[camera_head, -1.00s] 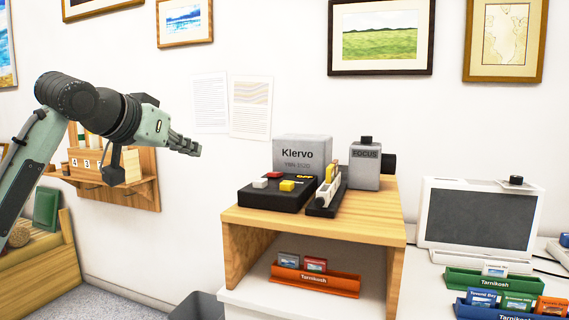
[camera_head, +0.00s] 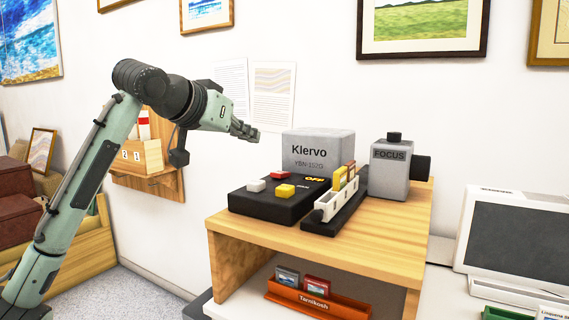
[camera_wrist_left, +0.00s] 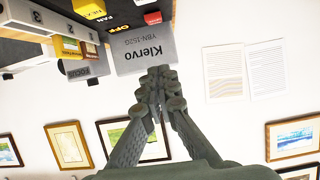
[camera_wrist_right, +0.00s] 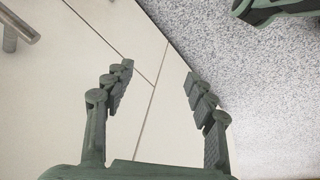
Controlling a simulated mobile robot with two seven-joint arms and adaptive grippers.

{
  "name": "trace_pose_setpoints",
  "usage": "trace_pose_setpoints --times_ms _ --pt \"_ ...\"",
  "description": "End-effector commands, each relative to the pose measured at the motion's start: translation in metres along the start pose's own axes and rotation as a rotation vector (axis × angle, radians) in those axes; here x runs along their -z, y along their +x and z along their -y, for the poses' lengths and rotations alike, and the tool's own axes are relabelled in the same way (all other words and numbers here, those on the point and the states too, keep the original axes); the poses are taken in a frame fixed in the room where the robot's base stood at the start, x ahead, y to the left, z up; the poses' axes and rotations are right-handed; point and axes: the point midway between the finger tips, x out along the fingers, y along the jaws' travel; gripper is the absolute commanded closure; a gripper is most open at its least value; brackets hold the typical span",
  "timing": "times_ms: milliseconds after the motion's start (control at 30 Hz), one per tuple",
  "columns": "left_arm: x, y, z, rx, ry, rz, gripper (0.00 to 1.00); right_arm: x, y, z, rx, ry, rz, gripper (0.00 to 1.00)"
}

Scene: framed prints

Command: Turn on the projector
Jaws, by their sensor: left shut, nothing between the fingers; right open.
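The projector is a grey box labelled "Klervo" (camera_head: 318,150) with a black control panel (camera_head: 275,203) in front, on a wooden stand. The panel carries a red button (camera_head: 281,175), a white button (camera_head: 256,185), a yellow button (camera_head: 285,190) and a lit "OFF" label (camera_head: 314,179). A grey "FOCUS" unit (camera_head: 390,170) stands to its right. My left gripper (camera_head: 250,133) is shut and empty, in the air left of the grey box and above the panel. The left wrist view shows the box (camera_wrist_left: 145,50) and red button (camera_wrist_left: 153,18) beyond its fingertips. My right gripper (camera_wrist_right: 155,90) is open and empty.
A slide holder (camera_head: 338,198) lies right of the panel. An orange rack (camera_head: 318,302) sits inside the wooden stand (camera_head: 390,238). A laptop-like screen (camera_head: 518,235) is at the right. A wall shelf (camera_head: 150,182) is behind my left arm. Below my right gripper are pale panels and speckled floor.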

Motion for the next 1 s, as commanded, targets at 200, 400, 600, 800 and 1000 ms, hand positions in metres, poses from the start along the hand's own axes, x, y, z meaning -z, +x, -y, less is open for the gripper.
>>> trace_pose_setpoints --times_ms 200,400,600,800,1000 --pt "0.000 0.000 0.000 0.000 0.000 0.000 1.00 0.000 0.000 0.000 0.000 0.000 0.000 0.44" --pt "0.000 0.000 0.000 0.000 0.000 0.000 1.00 0.000 0.000 0.000 0.000 0.000 0.000 0.44" --pt "0.000 0.016 0.000 -0.001 -0.002 0.002 1.00 -0.003 0.004 0.000 0.000 -0.002 0.005 0.44" --pt "0.001 0.056 -0.001 -0.002 -0.002 0.004 1.00 -0.018 0.018 0.001 -0.004 -0.018 0.023 0.44" --pt "0.001 0.098 -0.001 -0.002 -0.002 0.003 1.00 -0.036 0.036 0.001 -0.010 -0.042 0.042 0.44"
